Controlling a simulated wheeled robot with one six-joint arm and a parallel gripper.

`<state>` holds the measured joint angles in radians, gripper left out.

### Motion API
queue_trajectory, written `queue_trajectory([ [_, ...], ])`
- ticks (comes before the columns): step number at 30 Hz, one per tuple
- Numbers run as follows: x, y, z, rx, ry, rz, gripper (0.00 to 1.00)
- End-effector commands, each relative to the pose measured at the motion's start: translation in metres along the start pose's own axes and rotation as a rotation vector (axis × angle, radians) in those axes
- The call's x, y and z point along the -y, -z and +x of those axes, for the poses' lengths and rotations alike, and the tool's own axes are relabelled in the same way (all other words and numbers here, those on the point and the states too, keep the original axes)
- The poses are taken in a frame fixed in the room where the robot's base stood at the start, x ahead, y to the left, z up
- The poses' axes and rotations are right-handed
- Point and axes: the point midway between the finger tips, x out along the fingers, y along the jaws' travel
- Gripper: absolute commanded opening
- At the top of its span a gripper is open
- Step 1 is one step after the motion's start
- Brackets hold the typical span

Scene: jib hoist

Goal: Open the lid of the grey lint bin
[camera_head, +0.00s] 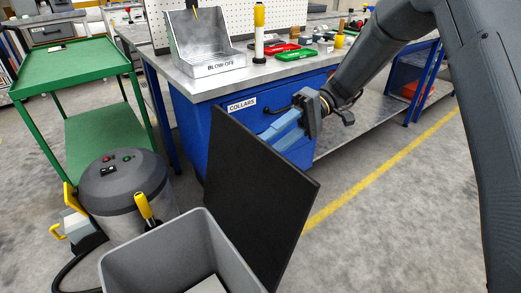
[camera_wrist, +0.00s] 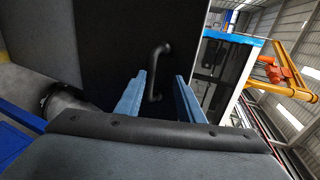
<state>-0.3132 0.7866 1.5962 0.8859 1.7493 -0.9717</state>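The grey lint bin (camera_head: 165,256) stands at the bottom of the head view with its mouth uncovered. Its black lid (camera_head: 252,190) stands raised, roughly upright, at the bin's right side. My gripper (camera_head: 268,144) is at the lid's far side, with blue fingers reaching toward it; their tips are partly hidden by the lid's edge. In the wrist view, a black bar handle (camera_wrist: 158,62) is on the dark lid panel (camera_wrist: 108,45). My gripper's fingers (camera_wrist: 161,76) are apart, with the handle's lower end between them and gaps visible. Contact cannot be told.
A grey drum vacuum (camera_head: 125,190) with a yellow-handled tool stands left of the bin. A green cart (camera_head: 75,75) is behind it. A blue workbench cabinet (camera_head: 225,130) labelled COLLARS stands behind the lid. Floor to the right is clear.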

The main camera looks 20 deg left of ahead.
Motion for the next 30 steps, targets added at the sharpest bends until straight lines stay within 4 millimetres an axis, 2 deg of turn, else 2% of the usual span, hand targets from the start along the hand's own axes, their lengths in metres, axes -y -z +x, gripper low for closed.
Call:
queue_trajectory([
  [1,0.002,0.001,-0.009,-0.004,0.000,-0.003,0.29],
  [5,0.002,0.000,-0.021,-0.004,0.000,-0.004,0.29],
  [14,0.003,0.000,-0.024,-0.002,0.001,-0.005,0.29],
  [20,0.006,-0.005,-0.023,-0.002,-0.026,0.018,0.00],
  [23,0.010,-0.017,-0.021,-0.003,-0.089,0.068,0.00],
  [26,0.014,-0.038,-0.019,-0.010,-0.185,0.144,0.00],
  [30,0.017,-0.076,-0.016,-0.034,-0.350,0.266,0.00],
])
